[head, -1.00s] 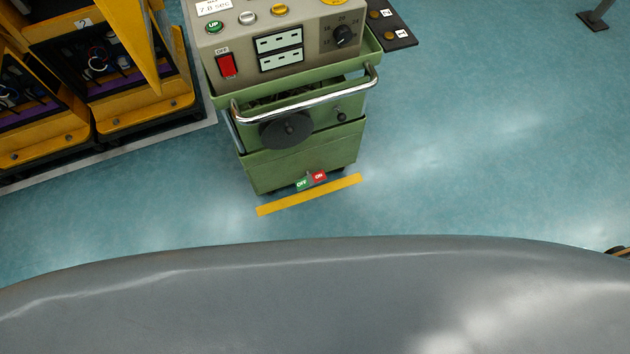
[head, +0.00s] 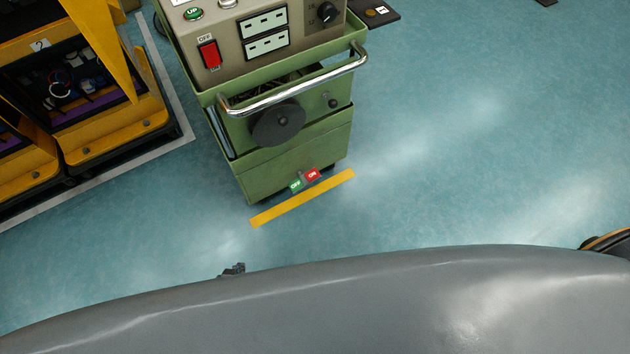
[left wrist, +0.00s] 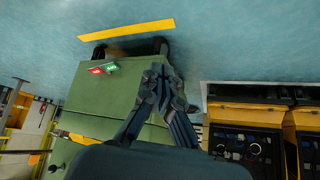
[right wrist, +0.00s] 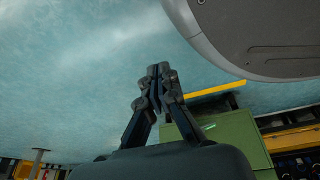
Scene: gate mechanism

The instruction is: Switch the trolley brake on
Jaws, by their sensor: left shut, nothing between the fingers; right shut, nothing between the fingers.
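The green trolley (head: 290,150) stands ahead in the head view, with a chrome handle across its front. At its foot is the brake, with a green OFF pedal (head: 296,186) and a red ON pedal (head: 312,175). Both pedals also show in the left wrist view (left wrist: 103,68). Only the tip of my left gripper (head: 233,270) shows in the head view, low and in front of the trolley. In the left wrist view my left gripper (left wrist: 160,72) is shut and empty, apart from the pedals. My right gripper (right wrist: 157,70) is shut and empty; the trolley (right wrist: 235,138) lies beyond it.
A yellow floor strip (head: 303,198) lies just in front of the brake. Yellow cabinets (head: 110,130) stand left of the trolley. A grey rounded body of mine fills the bottom of the head view.

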